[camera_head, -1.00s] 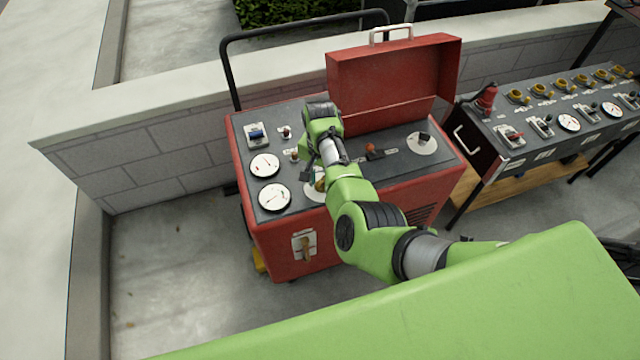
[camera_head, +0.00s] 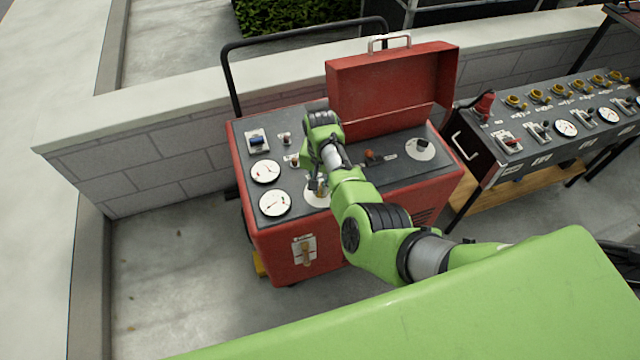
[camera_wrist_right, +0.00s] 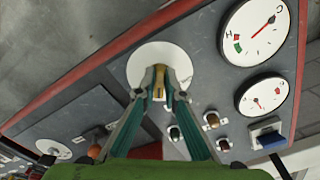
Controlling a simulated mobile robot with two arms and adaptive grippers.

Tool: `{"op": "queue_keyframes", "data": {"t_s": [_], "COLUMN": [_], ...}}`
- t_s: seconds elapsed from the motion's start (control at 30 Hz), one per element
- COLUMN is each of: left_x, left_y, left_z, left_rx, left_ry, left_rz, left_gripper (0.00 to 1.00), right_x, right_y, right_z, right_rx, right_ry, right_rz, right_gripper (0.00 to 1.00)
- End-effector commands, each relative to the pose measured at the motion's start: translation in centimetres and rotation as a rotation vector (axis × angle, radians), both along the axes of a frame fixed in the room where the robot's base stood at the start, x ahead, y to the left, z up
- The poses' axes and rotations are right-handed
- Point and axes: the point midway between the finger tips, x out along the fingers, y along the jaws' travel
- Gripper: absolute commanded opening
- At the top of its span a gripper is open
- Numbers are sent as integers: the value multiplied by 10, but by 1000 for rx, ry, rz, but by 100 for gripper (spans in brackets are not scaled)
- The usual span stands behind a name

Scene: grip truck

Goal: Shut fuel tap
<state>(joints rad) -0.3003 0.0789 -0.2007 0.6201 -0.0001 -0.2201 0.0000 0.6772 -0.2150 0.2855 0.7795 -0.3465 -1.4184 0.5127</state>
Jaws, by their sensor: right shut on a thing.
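A brass tap handle (camera_wrist_right: 160,74) stands on a round white plate (camera_wrist_right: 147,56) on the dark top panel of a red machine. My right gripper (camera_wrist_right: 161,92) is shut on this handle, with one finger on each side of it. In the head view the right gripper (camera_head: 317,186) reaches down over the white plate (camera_head: 316,199), near the panel's front edge, and largely hides the handle. The frames show no readable label on it. My left gripper is in neither view.
Two white gauges (camera_head: 274,202) lie left of the plate. A blue switch (camera_head: 257,141) and small knobs sit farther back. The machine's red lid (camera_head: 390,85) stands open behind. A brass lever (camera_head: 305,252) is on the front face. A second panel (camera_head: 560,130) stands at the right.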

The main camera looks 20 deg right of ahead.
Motion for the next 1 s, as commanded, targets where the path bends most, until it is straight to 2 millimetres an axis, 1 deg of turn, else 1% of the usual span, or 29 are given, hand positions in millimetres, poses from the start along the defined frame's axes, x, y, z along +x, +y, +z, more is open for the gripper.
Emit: {"op": "queue_keyframes", "data": {"t_s": [0.03,0.1,0.4,0.7,1.0], "left_x": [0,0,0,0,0], "left_y": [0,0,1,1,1], "left_z": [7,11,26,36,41], "left_rx": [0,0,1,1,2], "left_ry": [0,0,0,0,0], "left_rz": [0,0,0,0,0], "left_gripper": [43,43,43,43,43], "right_x": [-1,-1,-2,-2,-1], "right_y": [-1,-2,-5,-7,-10], "right_z": [3,3,2,1,0], "right_rx": [-2,-2,-2,-2,-1], "right_ry": [2,2,2,2,2], "right_rz": [39,103,388,673,956], "right_gripper": [0,0,0,0,0]}}
